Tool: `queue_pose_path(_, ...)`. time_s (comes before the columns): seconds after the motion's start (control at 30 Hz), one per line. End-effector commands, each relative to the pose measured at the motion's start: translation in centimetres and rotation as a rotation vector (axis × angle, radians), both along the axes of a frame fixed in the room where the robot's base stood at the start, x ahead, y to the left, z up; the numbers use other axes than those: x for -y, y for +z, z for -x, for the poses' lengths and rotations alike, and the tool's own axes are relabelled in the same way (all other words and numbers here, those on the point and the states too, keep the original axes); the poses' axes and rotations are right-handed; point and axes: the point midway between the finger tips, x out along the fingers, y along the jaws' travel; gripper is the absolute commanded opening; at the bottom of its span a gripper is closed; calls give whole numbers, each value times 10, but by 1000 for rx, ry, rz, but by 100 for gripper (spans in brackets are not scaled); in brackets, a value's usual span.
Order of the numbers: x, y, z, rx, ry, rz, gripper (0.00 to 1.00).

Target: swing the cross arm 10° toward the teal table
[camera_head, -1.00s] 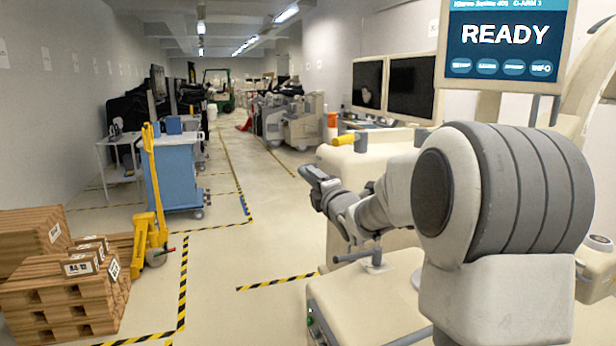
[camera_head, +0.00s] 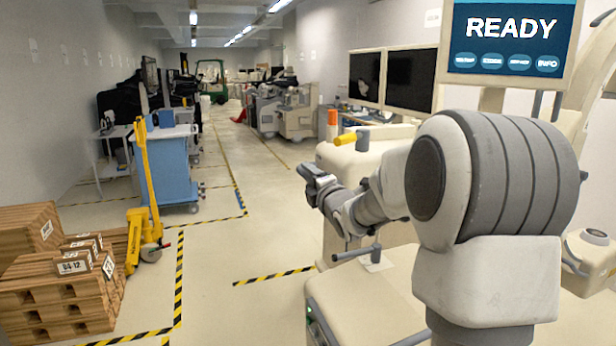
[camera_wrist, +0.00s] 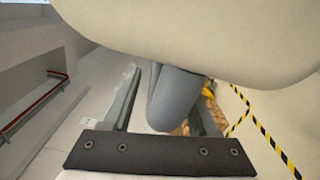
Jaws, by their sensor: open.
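A cream C-arm machine (camera_head: 375,165) stands at the right, with a screen (camera_head: 512,35) reading READY. A yellow-ended handle (camera_head: 345,139) sits on its top, and a grey T-shaped handle (camera_head: 358,254) stands on its lower body. My gripper (camera_head: 312,178) is beside the upper body, its fingers small and hard to make out there. In the wrist view my gripper (camera_wrist: 165,105) is open, with a grey rounded cylinder (camera_wrist: 175,98) between its fingers under a cream body (camera_wrist: 200,35). I cannot tell whether the fingers touch it. No clearly teal table shows.
A blue cart (camera_head: 178,168) and a yellow pallet jack (camera_head: 148,200) stand at the left, near stacked wooden pallets (camera_head: 60,290). Two dark monitors (camera_head: 395,80) stand behind the machine. The floor between has striped tape (camera_head: 275,275) and is largely clear.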

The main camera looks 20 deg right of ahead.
Motion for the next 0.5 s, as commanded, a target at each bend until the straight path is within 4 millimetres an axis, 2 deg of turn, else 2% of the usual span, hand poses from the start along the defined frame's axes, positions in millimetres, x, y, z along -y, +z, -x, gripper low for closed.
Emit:
queue_pose_path(0.47, 0, 0, 0, 0, 0, 0, 59)
queue_pose_path(0.5, 0, 0, 0, 0, 0, 0, 56)
